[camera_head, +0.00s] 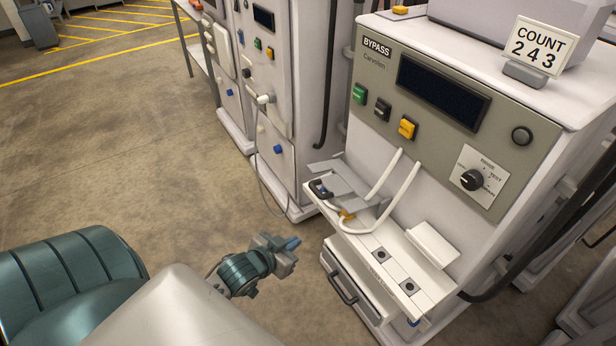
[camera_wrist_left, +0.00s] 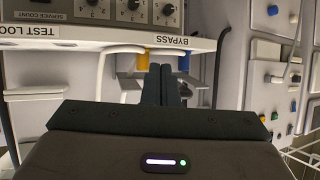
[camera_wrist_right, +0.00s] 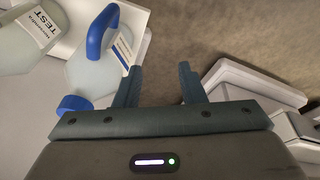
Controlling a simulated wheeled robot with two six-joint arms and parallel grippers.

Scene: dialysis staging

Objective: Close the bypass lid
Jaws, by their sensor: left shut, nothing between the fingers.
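The machine marked BYPASS (camera_head: 376,47) stands at right in the head view, with a white shelf (camera_head: 395,278) on its front. Grey plates (camera_head: 345,178) and a black handle (camera_head: 321,188) sit at the shelf's left end, beside white tubes (camera_head: 408,190); I cannot tell for sure which part is the bypass lid. My left gripper (camera_head: 286,248) is left of the shelf, apart from it. In the left wrist view its fingers (camera_wrist_left: 161,85) are shut and empty, below the BYPASS label (camera_wrist_left: 171,41). My right gripper (camera_wrist_right: 157,83) is open and empty in the right wrist view.
A COUNT 243 sign (camera_head: 537,46) stands on the machine. A second machine (camera_head: 285,80) is behind it to the left. Jugs, one with a blue handle (camera_wrist_right: 99,30), are near my right gripper. Floor (camera_head: 130,140) at left is clear.

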